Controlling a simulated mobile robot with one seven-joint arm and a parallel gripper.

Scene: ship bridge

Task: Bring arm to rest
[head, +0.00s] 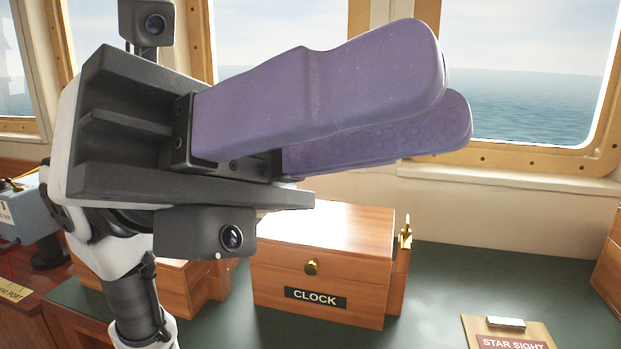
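My gripper (455,90) is close to the camera in the head view, with two long purple fingers pointing right and slightly up. A narrow gap shows between the fingers and I see nothing held there. The near finger covers much of the far one, so how wide the gap is cannot be judged. My wrist and white arm links rise from the bottom left. The gripper is raised in front of the windows, and in the picture it lies above a wooden box (325,262) labelled CLOCK.
The CLOCK box stands on a dark green counter (432,290). Another wooden box (190,285) is partly behind my arm. A STAR SIGHT board (510,335) lies at the lower right. A blue-grey device (25,212) is at the left. Windows line the back.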

